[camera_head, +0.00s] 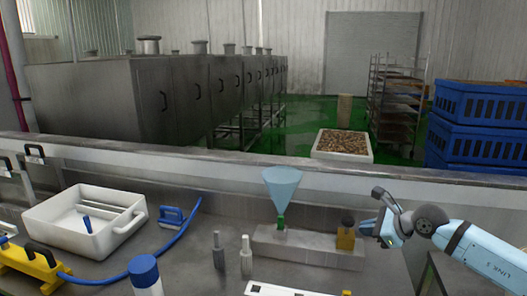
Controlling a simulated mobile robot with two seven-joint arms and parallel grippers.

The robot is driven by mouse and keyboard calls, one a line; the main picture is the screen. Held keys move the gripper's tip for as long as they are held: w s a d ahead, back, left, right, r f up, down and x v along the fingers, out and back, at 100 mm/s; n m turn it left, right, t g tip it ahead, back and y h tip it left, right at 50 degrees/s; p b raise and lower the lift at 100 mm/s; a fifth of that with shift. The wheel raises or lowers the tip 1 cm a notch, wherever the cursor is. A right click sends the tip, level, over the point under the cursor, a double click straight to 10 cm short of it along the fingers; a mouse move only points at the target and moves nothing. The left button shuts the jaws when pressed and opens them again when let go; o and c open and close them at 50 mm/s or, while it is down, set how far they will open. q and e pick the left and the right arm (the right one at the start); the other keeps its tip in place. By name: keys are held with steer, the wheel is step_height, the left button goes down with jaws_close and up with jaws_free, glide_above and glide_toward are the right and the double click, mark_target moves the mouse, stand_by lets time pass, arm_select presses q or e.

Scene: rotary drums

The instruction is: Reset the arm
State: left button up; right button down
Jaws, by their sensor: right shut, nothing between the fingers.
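My right arm comes in from the right edge, and its gripper (372,228) is shut and empty. The fingers point left, next to a small yellow block with a dark knob (345,239). I cannot tell whether they touch it. The block stands on the right end of a low grey metal block (300,249). My left gripper is not in view.
A light-blue funnel (282,185) stands on the grey block. Two grey bottles (246,258), a blue-capped white bottle (146,275), a white tray (60,212) and a yellow tool with a blue hose (40,262) crowd the counter. Blue crates (470,140) stand behind.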

steer(key=s+a+r+m+t+y, duration=0.2)
steer(key=s+a+m+t+y, duration=0.15)
steer(key=s+a+m, duration=0.35)
steer(key=s+a+r+m+t+y, duration=0.1)
steer(key=s+a+m+t+y, duration=0.15)
steer(key=a+m+t, duration=0.45)
steer(key=s+d+f+m+g+h, duration=0.3)
steer(key=s+d+f+m+h, duration=0.4)
steer(key=m, duration=0.7)
steer(key=s+d+f+m+g+h, duration=0.2)
steer(key=s+d+f+m+h, duration=0.4)
steer(key=m+h, duration=0.5)
steer(key=s+f+m+g+y, duration=0.2)
steer(key=s+f+m+g, duration=0.25)
steer(key=s, duration=0.55)
steer(key=s+f+m+g+y, duration=0.2)
steer(key=s+f+m+g, duration=0.3)
steer(key=s, duration=0.6)
arm_select(q)
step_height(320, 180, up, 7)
steer(key=p, duration=0.7)
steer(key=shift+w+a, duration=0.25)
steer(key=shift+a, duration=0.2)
arm_select(e)
steer(key=w+a+f+n+t+y, duration=0.2)
steer(key=w+a+f+t+y, duration=0.1)
steer(key=w+a+f+t, duration=0.2)
steer(key=shift+w+a+t, duration=0.4)
steer(key=shift+a+t, duration=0.4)
steer(key=shift+a, duration=0.35)
